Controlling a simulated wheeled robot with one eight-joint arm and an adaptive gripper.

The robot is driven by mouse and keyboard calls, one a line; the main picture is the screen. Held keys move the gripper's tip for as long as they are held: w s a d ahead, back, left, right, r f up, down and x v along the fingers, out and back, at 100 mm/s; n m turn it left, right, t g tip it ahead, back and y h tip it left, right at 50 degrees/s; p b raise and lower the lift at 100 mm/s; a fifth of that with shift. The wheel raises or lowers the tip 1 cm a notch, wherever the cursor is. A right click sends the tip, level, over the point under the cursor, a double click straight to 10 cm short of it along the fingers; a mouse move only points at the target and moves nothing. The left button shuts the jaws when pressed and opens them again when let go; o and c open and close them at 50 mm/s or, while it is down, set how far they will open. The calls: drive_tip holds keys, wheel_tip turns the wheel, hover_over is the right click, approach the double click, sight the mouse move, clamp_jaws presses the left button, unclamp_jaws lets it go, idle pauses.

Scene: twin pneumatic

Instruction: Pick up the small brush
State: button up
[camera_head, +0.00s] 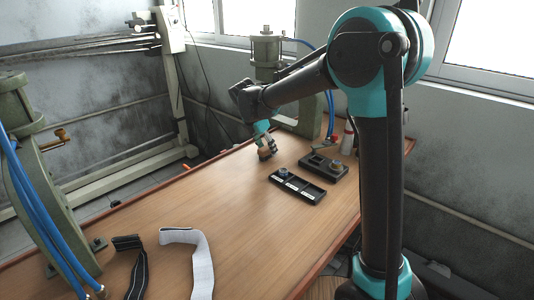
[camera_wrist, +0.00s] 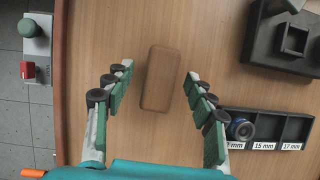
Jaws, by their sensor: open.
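A small brown block with rounded corners (camera_wrist: 160,72), which looks like the wooden back of the small brush, lies on the wooden table in the wrist view. No bristles show from above. My gripper (camera_wrist: 157,82) is open, with one green-padded finger on either side of the block and a gap on both sides. In the head view my gripper (camera_head: 266,149) points down low over the far part of the table. The brush is mostly hidden by the fingers there.
A black sorting tray (camera_wrist: 264,129) with a blue-rimmed part lies right of the gripper, and a dark fixture (camera_wrist: 285,38) stands beyond it. A press (camera_head: 267,52) stands behind. Two straps (camera_head: 190,240) lie at the front. The table's left edge is close.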

sight(267, 147)
drive_tip(key=shift+w+d+f, duration=0.15)
drive_tip(key=shift+f, duration=0.35)
clamp_jaws()
wheel_tip(267, 147, up, 20)
idle(0.7)
